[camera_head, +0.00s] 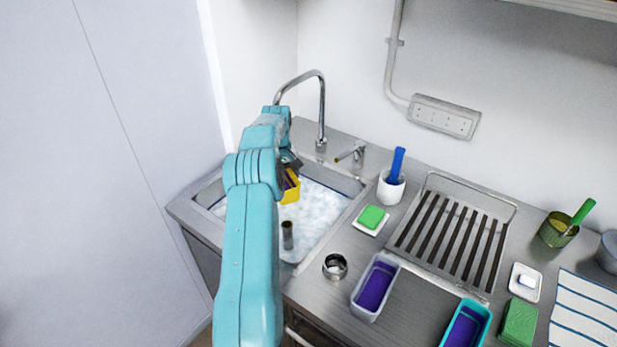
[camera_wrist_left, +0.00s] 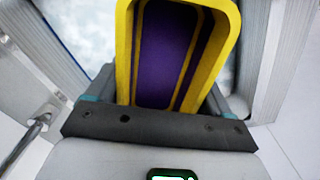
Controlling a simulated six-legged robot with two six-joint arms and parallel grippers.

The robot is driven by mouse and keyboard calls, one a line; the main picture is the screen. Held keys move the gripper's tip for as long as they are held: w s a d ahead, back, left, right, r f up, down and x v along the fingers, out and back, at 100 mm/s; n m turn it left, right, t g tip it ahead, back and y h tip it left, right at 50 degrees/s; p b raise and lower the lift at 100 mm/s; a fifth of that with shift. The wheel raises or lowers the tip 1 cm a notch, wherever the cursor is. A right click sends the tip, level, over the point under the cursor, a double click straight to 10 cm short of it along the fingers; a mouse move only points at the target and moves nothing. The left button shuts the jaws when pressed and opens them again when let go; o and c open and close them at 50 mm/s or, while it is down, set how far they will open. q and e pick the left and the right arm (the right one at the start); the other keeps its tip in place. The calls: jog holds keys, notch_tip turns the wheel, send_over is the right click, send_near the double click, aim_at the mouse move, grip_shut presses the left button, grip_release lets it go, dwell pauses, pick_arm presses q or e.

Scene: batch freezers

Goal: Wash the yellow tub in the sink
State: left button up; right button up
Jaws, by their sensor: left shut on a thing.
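The yellow tub (camera_head: 292,188) is held over the back left part of the sink (camera_head: 345,183), which is full of white foam (camera_head: 322,212). My left arm hides part of the tub, and I cannot tell whether its bottom touches the foam. My left gripper (camera_head: 289,161) is shut on the tub. In the left wrist view the tub's yellow rim (camera_wrist_left: 124,55) stands out from between the fingers (camera_wrist_left: 160,98), and its inside is purple with yellow stripes. My right gripper is not in view.
A curved tap (camera_head: 321,105) rises behind the sink, and a grey upright tube (camera_head: 287,236) stands in it. To the right are a green sponge (camera_head: 372,216), a metal ring (camera_head: 335,266), a drying rack (camera_head: 455,232), and tubs with purple contents (camera_head: 375,287). A wall is at left.

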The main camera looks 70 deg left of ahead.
pick_arm(q)
jog(key=shift+s+a+f, duration=0.25)
jog(key=shift+s+a, duration=0.25)
jog(key=shift+s, duration=0.25)
jog(key=shift+s+f, duration=0.1)
jog(key=shift+f, duration=0.15)
jog(key=shift+f+b, duration=6.55)
jog(key=shift+f, duration=3.15)
jog(key=shift+a, duration=1.05)
jog(key=shift+d+b, duration=0.3)
jog(key=shift+d, duration=1.7)
jog(key=shift+a, duration=1.95)
